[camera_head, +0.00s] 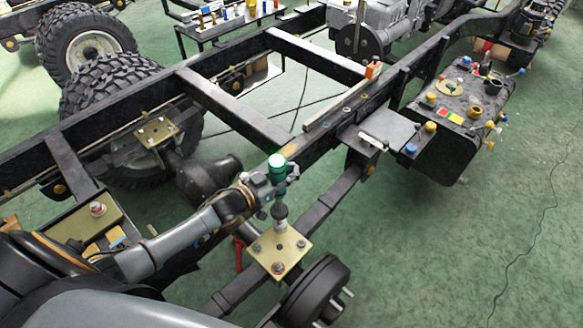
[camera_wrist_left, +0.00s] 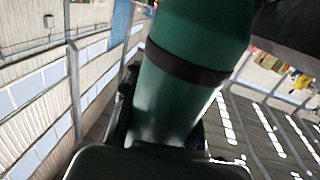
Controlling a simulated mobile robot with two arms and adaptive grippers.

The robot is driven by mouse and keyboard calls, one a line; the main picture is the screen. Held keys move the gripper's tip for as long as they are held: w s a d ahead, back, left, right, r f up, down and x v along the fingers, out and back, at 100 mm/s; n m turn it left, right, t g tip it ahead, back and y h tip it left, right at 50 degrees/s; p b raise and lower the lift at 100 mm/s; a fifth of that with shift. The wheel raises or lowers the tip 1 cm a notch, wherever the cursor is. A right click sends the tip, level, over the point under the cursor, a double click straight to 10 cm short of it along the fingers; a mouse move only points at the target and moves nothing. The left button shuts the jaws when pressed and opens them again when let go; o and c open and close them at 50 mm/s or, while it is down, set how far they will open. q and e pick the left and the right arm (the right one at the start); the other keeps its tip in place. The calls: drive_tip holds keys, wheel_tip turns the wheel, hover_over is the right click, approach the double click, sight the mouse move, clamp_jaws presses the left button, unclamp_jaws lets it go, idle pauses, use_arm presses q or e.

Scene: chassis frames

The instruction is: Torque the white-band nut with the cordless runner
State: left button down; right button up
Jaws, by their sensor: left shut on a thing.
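My left gripper (camera_head: 266,190) is shut on the green cordless runner (camera_head: 277,168), held upright over the gold plate (camera_head: 292,250) on the axle. The runner's dark socket end (camera_head: 280,212) points down at the far side of this plate; I cannot tell whether it touches a nut there. Other nuts show at the plate's corners, one at the near corner (camera_head: 278,268). I cannot make out a white band on any of them. In the left wrist view the runner's green body (camera_wrist_left: 185,75), with a black ring, fills the middle. My right gripper is not in view.
A dark chassis rail (camera_head: 325,138) runs just behind the runner. A black wheel hub (camera_head: 316,290) stands at the near right of the plate. Another gold plate (camera_head: 157,133) sits by the far wheel. A black box with coloured caps (camera_head: 460,118) is at right. Green floor is open at lower right.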

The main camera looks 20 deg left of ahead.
use_arm(q)
drive_tip(key=shift+w+r+p, duration=0.15)
drive_tip(key=shift+r+p, duration=0.9)
drive_tip(key=shift+r, duration=0.55)
wheel_tip(320, 180, up, 5)
drive_tip(key=p, duration=0.4)
drive_tip(key=shift+p, duration=0.35)
